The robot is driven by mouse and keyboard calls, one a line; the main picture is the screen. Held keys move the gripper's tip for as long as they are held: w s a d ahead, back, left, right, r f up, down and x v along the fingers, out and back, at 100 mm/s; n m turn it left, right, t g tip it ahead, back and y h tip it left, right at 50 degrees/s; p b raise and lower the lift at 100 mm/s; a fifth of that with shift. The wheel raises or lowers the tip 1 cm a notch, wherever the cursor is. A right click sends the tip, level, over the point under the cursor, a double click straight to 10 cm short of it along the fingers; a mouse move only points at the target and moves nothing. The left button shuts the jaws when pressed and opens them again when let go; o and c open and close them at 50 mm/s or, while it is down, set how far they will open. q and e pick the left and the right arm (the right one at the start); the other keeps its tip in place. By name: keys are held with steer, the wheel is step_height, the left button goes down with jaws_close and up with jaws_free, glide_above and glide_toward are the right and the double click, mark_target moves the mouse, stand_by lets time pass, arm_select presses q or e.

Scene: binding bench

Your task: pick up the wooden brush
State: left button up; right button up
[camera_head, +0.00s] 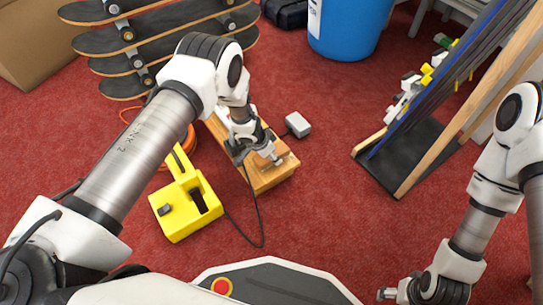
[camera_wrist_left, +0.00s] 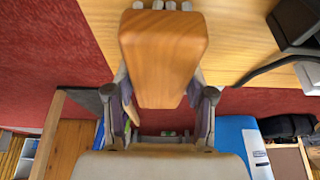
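In the left wrist view a smooth brown wooden block, apparently the wooden brush (camera_wrist_left: 164,55), stands large at the top centre, with pale short pieces at its far edge. My left gripper (camera_wrist_left: 162,95) has one finger on each side of it. The fingertips are partly hidden behind the wood, so I cannot tell if they press on it. My right gripper (camera_head: 386,294) is at the bottom right, away from the bench.
A yellow box-like tool (camera_head: 185,205) lies left of the bench, and a small grey box (camera_head: 298,124) on a cable right of it. Skateboards (camera_head: 150,40), a blue barrel (camera_head: 345,30) and a leaning rack (camera_head: 440,110) stand behind.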

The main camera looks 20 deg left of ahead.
stand_by(0.3)
arm_select(q)
step_height(320, 180, up, 11)
steer(key=p, duration=0.6)
steer(key=shift+f, duration=0.3)
